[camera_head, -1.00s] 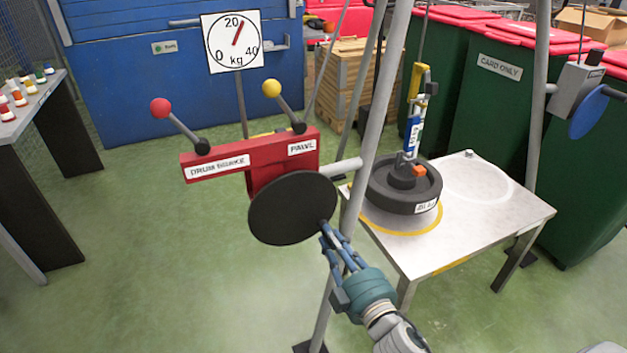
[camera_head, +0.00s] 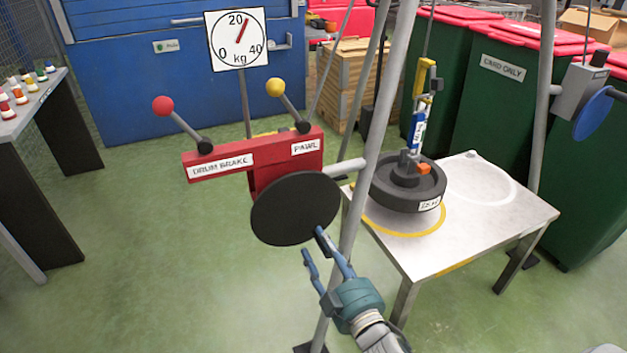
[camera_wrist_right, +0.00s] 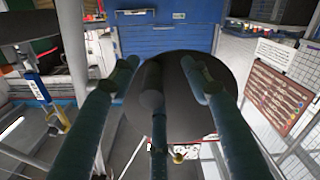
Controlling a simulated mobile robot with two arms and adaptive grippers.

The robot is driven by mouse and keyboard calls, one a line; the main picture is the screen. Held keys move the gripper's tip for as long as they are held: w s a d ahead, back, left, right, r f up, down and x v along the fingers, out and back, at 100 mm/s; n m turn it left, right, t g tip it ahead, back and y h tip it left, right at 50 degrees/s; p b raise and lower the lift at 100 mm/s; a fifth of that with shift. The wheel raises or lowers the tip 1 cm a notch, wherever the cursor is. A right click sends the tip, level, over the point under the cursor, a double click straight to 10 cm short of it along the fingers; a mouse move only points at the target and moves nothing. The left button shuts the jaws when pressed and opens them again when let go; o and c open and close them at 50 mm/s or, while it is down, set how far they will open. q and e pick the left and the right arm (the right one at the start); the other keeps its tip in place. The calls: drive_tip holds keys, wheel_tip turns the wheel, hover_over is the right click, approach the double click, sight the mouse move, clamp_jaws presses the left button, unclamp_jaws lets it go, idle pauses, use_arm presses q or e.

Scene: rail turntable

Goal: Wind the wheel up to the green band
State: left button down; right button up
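The black crank disc (camera_head: 295,208) faces me below a red bracket with a "DRUM BRAKE" lever (camera_head: 180,122) and a "PAWL" lever (camera_head: 288,105). My right gripper (camera_head: 314,246) is open at the disc's lower right. In the wrist view, a dark handle (camera_wrist_right: 152,88) stands between its spread fingers. A dark wheel-like weight (camera_head: 405,190) hangs under a blue and yellow link (camera_head: 420,110), at the yellow ring on the table; I cannot tell whether it touches. The dial (camera_head: 237,40) has its red needle a little past 20. I see no green band. My left gripper is not in view.
The metal table (camera_head: 480,230) stands right of the grey frame leg (camera_head: 372,150), which rises close beside my right gripper. A blue disc (camera_head: 592,112) is on another leg at the right. Green bins (camera_head: 500,100) stand behind.

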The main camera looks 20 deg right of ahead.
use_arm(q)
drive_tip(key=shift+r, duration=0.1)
use_arm(e)
drive_tip(key=shift+s+d, duration=0.15)
drive_tip(key=shift+s, duration=0.05)
drive_tip(key=shift+s, duration=0.6)
drive_tip(key=shift+s+d, duration=0.1)
drive_tip(key=shift+s, duration=0.25)
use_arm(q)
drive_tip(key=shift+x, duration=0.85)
use_arm(e)
drive_tip(key=s, duration=0.6)
use_arm(q)
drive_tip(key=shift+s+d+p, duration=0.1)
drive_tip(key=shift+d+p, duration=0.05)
drive_tip(key=shift+p, duration=0.15)
